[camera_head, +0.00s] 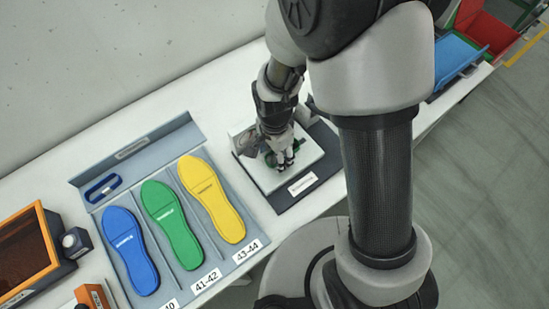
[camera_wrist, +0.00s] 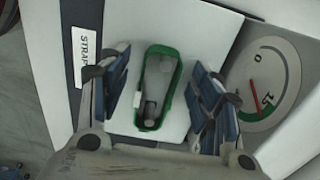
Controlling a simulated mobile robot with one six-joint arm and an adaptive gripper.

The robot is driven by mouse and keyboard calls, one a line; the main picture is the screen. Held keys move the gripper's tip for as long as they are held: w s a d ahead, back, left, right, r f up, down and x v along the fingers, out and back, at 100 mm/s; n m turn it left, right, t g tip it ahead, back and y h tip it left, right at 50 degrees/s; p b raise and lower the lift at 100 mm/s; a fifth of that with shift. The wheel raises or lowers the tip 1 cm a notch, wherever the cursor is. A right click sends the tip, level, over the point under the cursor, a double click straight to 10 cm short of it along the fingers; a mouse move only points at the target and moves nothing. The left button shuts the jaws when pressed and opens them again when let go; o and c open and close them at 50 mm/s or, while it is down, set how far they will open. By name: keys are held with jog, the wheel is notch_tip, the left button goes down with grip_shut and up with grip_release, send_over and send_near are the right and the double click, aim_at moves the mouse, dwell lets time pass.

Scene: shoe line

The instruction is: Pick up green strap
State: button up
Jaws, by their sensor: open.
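The green strap (camera_wrist: 172,58) is a closed green loop with a small white piece on its side. It lies on a white plate (camera_wrist: 227,30) in the wrist view. My gripper (camera_wrist: 158,92) is open, with one blue-padded finger on each side of the strap, apart from it. In the head view my gripper (camera_head: 284,160) points down over the white plate, and only a bit of green shows by the fingers. The strap is mostly hidden there.
A grey tray (camera_head: 100,200) holds blue (camera_head: 130,250), green (camera_head: 172,225) and yellow (camera_head: 212,200) insoles. A blue bin (camera_head: 455,55) and red bin (camera_head: 487,30) stand at the far right.

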jog(key=shift+c, duration=0.4)
jog(key=c, duration=1.2)
jog(key=shift+o, duration=0.2)
notch_tip(320, 180, up, 20)
jog(key=p, duration=0.6)
